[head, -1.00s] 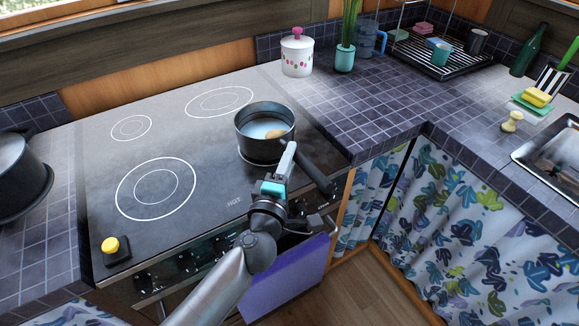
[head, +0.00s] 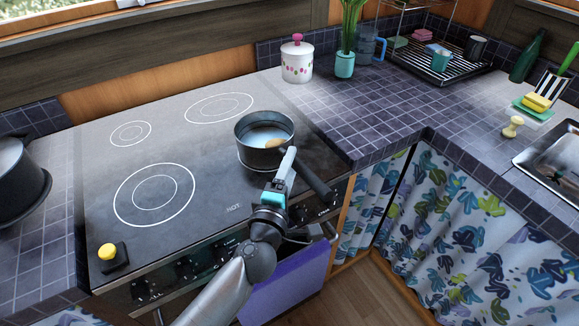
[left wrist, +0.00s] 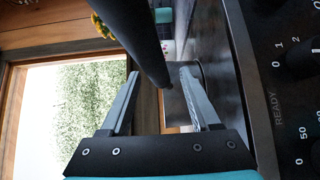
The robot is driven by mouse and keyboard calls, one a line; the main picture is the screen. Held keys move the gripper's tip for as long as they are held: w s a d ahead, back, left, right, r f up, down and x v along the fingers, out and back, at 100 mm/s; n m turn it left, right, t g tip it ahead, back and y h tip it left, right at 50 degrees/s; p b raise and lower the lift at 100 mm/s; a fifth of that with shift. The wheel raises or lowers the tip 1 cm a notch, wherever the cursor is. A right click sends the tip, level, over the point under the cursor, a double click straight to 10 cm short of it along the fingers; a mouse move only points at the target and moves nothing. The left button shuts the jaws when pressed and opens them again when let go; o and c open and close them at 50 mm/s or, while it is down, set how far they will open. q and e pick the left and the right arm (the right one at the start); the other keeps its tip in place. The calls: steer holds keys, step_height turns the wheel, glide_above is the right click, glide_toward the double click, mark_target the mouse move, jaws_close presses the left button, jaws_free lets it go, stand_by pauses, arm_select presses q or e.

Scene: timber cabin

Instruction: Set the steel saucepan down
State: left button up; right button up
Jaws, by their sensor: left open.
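The steel saucepan (head: 258,157) stands upright at the right front of the black cooktop (head: 215,176). Its inside looks pale, with a small tan patch at the right. Its dark handle (head: 316,182) points toward the front right. My left gripper (head: 289,158) is at the handle, close to the pan's wall. In the left wrist view the handle (left wrist: 138,35) runs down toward the space between the parted fingertips (left wrist: 160,76). The fingers look clear of it, though contact is hard to judge. My right gripper is in neither view.
A dark pot (head: 20,182) stands on the left counter. A yellow-topped black block (head: 108,257) is at the cooktop's front left corner. A white canister (head: 297,64) and plant pot (head: 345,66) stand behind.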

arm_select(q)
steer(key=shift+r, duration=0.2)
steer(key=s+a, duration=0.2)
steer(key=s, duration=1)
